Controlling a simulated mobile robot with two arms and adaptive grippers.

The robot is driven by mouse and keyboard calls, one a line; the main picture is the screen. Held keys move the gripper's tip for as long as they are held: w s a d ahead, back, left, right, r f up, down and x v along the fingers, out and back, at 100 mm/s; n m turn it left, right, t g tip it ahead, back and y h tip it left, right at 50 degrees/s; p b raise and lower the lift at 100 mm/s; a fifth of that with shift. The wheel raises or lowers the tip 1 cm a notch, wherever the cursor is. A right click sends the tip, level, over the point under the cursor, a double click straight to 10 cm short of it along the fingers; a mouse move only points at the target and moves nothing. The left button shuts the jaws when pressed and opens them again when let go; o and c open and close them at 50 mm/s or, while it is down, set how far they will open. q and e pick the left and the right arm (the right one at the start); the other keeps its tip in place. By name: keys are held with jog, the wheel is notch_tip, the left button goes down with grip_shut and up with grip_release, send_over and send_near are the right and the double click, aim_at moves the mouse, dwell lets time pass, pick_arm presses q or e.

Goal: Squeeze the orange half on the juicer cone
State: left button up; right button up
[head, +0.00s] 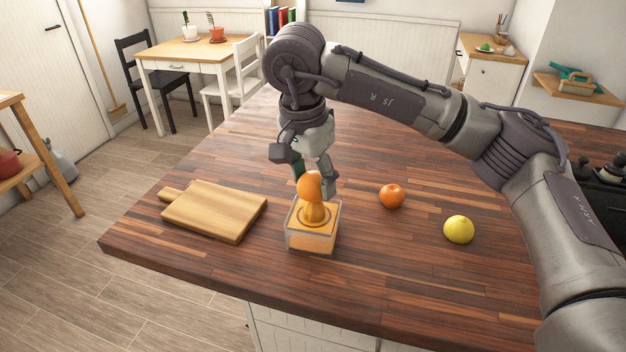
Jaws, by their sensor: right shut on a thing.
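The orange half (309,184) is held by my right gripper (312,178), which is shut on it from above. It sits at the top of the juicer cone (316,212); whether it presses on the cone is hard to tell. The juicer (310,241) is a clear square container with an orange lower part, standing on the dark wooden counter (370,260). The fingers partly hide behind the orange half. My left gripper is not in view.
A wooden cutting board (215,212) lies left of the juicer. A whole orange (391,196) and a yellow lemon (458,229) lie to the right. The counter in front of the juicer is clear. A dark stove (598,190) is at the right edge.

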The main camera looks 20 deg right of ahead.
aim_at(315, 174)
jog(key=shift+r+p, duration=1)
jog(key=shift+r, duration=0.75)
